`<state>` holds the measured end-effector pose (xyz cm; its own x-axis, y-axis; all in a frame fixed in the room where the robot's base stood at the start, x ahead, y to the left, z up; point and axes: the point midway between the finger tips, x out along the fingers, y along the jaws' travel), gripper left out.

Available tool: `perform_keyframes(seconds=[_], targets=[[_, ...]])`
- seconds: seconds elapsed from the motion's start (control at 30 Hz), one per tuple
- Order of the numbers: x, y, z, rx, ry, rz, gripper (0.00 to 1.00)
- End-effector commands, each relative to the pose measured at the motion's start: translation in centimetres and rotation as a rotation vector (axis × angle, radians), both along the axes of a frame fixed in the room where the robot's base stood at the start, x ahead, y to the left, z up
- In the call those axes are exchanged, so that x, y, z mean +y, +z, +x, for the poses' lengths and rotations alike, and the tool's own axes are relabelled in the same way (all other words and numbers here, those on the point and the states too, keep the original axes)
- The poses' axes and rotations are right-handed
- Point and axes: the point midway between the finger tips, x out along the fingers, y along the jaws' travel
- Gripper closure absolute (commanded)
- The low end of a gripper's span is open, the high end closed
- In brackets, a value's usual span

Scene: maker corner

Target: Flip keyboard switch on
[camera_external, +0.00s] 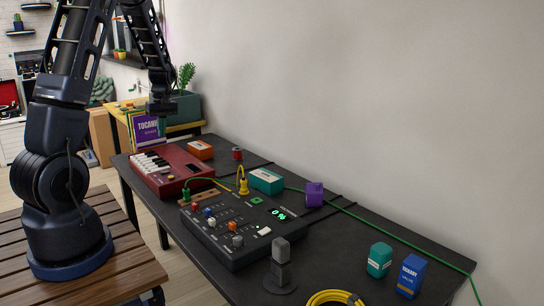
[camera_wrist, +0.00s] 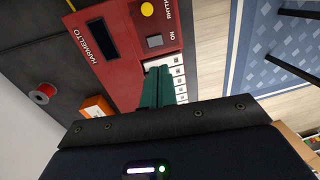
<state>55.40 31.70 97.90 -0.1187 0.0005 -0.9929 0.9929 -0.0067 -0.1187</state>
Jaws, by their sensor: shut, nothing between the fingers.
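The red keyboard (camera_external: 172,170) sits on the dark table, with white and black keys. In the wrist view the keyboard (camera_wrist: 120,65) shows the name HARMELTO, a dark display and a yellow knob (camera_wrist: 147,9). A grey square switch (camera_wrist: 155,41) sits beside the label ON; I cannot tell which way it is set. My gripper (camera_external: 160,108) hangs above the far part of the keyboard. Its teal fingers (camera_wrist: 158,72) are shut together with nothing between them. They appear over the white keys, a little below the switch in the wrist view, and hide some keys.
An orange box (camera_external: 200,149) and a red spool (camera_external: 237,154) stand beyond the keyboard. A black mixer (camera_external: 238,228) with knobs and a yellow cable lies nearer on the table (camera_external: 345,232). A purple TOCANU sleeve (camera_external: 147,130) stands behind, near a planter (camera_external: 184,108).

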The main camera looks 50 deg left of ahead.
Motion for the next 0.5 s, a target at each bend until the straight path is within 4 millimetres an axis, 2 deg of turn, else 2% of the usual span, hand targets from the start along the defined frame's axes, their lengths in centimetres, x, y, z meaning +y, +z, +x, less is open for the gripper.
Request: perform_keyframes(seconds=[0.27, 0.5], targets=[[0.2, -2.3, -0.4, 0.006, 0.009, -0.001, 1.00], [0.2, -6.5, -1.0, 0.007, 0.009, -0.002, 1.00]])
